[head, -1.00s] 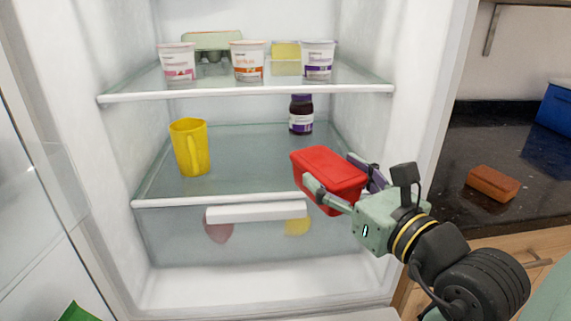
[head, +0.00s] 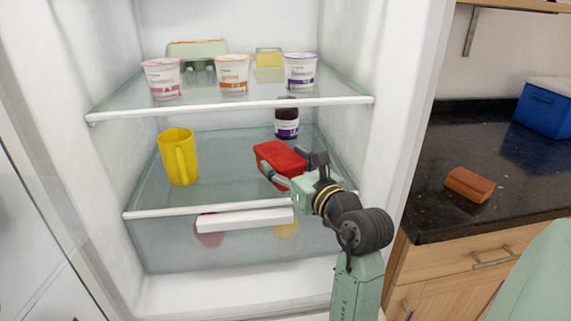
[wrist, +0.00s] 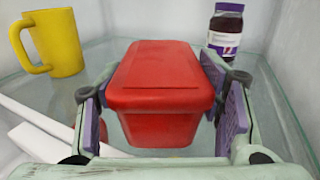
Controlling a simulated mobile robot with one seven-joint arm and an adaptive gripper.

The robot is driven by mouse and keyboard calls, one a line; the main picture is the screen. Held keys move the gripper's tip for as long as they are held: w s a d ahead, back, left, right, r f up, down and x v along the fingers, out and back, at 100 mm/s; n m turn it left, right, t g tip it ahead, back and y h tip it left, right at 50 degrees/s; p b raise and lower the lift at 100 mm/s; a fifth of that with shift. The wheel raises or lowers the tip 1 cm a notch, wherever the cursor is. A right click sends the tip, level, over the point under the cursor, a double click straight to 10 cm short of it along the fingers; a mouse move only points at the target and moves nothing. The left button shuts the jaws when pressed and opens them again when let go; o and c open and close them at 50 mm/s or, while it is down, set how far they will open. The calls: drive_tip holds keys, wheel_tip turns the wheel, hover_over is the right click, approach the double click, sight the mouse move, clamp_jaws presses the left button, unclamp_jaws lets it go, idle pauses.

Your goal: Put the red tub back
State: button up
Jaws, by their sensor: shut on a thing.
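The red tub (head: 279,156) is a lidded box, held inside the fridge over the right part of the lower glass shelf (head: 222,188). My gripper (head: 288,170) is shut on it from the front right. In the wrist view the tub (wrist: 160,85) sits upright between both finger pads, its lid on. The gripper (wrist: 163,115) has one finger on each side of it. I cannot tell whether the tub's underside touches the shelf.
A yellow mug (head: 179,158) stands left on the same shelf, and a dark jar (head: 287,120) stands behind the tub. Several yogurt cups, including one (head: 232,75), fill the shelf above. The fridge's right wall is close. A brown block (head: 470,184) lies on the counter.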

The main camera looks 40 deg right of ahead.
drive_tip(key=shift+f, duration=0.45)
drive_tip(key=shift+f, duration=0.1)
drive_tip(key=shift+f, duration=0.15)
drive_tip(key=o, duration=1.4)
drive_tip(key=shift+r, duration=0.2)
drive_tip(key=s+b, duration=0.1)
drive_tip(key=s, duration=0.3)
drive_tip(key=s+a+b, duration=0.1)
drive_tip(key=s, duration=0.3)
drive_tip(key=s+a+b, duration=0.1)
drive_tip(key=s, duration=0.3)
